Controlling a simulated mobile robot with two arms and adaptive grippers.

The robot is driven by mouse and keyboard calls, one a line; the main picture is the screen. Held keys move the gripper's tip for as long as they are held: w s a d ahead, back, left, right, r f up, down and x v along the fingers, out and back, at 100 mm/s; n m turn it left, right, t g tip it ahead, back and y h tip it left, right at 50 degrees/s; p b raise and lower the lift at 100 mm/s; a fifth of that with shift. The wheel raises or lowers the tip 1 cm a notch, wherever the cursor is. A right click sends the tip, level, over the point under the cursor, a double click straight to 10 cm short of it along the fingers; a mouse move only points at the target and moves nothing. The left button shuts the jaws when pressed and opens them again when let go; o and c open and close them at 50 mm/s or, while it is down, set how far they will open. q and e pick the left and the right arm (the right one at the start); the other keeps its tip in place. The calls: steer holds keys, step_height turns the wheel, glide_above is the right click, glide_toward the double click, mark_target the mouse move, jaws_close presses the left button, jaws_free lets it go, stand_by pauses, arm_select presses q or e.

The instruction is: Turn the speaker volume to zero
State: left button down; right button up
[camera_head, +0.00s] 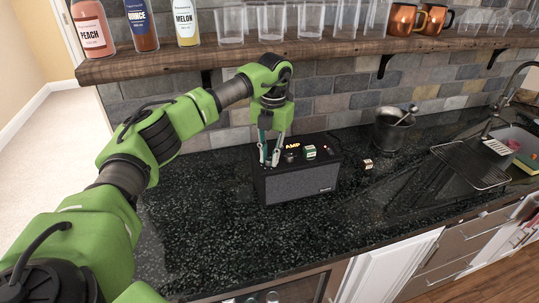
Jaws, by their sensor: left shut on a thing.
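The speaker (298,184) is a black box with a grey front grille and a glowing "AMP" label on top. My left gripper (269,161) reaches down from above to the left part of the speaker's top. Its fingers are close together and shut on a small control there, which looks like the volume knob; the fingers mostly hide it, so its setting cannot be read. A small block with a green and white face (310,152) is on the speaker's top, right of the label. My right gripper is out of view.
A wooden shelf (230,59) with bottles, glasses and copper mugs (401,20) overhangs the back of the counter (225,237). A rack and sink lie farther right. The front counter is clear.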

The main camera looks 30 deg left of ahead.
arm_select(q)
steer(key=n, duration=0.5)
steer(key=shift+w+r+n, duration=0.1)
steer(key=shift+n, duration=0.2)
steer(key=n, duration=0.4)
steer(key=shift+n+p, duration=0.35)
steer(key=shift+n, duration=0.05)
steer(key=shift+g, duration=0.3)
steer(key=c, duration=1.9)
jaws_free()
